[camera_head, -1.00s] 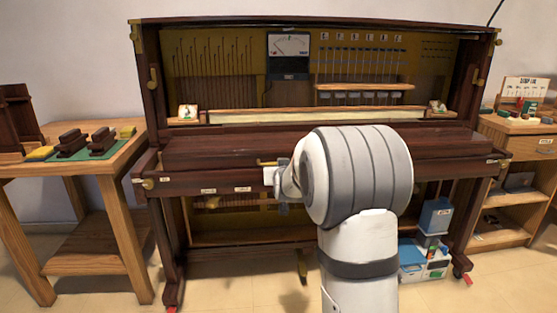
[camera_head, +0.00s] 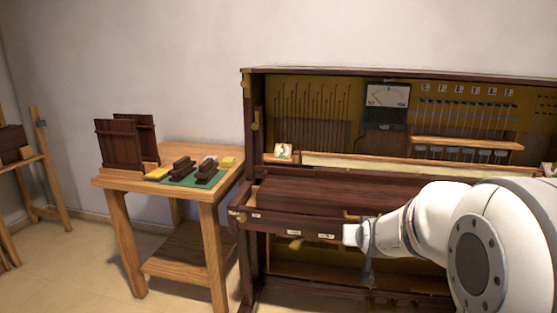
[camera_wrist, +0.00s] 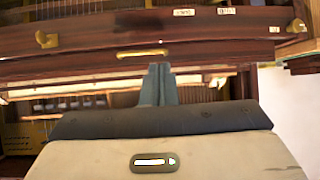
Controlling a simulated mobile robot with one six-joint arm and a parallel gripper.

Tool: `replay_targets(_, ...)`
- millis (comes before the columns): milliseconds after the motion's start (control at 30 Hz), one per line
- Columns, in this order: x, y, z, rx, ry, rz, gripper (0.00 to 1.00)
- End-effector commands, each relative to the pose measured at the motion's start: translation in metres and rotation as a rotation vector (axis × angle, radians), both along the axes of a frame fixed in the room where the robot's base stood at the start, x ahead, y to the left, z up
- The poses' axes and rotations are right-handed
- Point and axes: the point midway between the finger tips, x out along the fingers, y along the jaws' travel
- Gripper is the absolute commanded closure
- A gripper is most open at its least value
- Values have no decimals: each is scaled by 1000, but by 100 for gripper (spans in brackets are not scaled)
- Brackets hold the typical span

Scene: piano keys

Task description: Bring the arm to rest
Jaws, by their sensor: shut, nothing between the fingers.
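My gripper (camera_head: 368,280) is at the lower right of the head view, in front of the upright piano (camera_head: 330,192), with its grey fingers pointing down. In the wrist view its fingers (camera_wrist: 159,70) are together and hold nothing. They overlap a dark wooden rail with a brass handle (camera_wrist: 142,53) just beyond their tips. I cannot tell whether the fingertips touch the wood. My white arm covers the right part of the piano's front in the head view.
A wooden side table (camera_head: 112,182) stands left of the piano, with a green mat (camera_head: 208,184) bearing dark blocks. A dial meter (camera_head: 387,95) sits in the open upper piano. Another wooden stand (camera_head: 45,160) is at the far left. Bare floor lies between them.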

Motion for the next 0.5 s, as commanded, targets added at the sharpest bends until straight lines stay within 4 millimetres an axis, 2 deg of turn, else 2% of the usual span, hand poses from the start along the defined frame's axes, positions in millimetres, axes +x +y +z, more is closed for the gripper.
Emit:
replay_targets(33, -17, 8, 34, 6, 43, 13, 100)
replay_targets(267, -102, 37, 95, 32, 277, 68, 100)
replay_targets(500, -201, 57, 156, 41, 521, 109, 100)
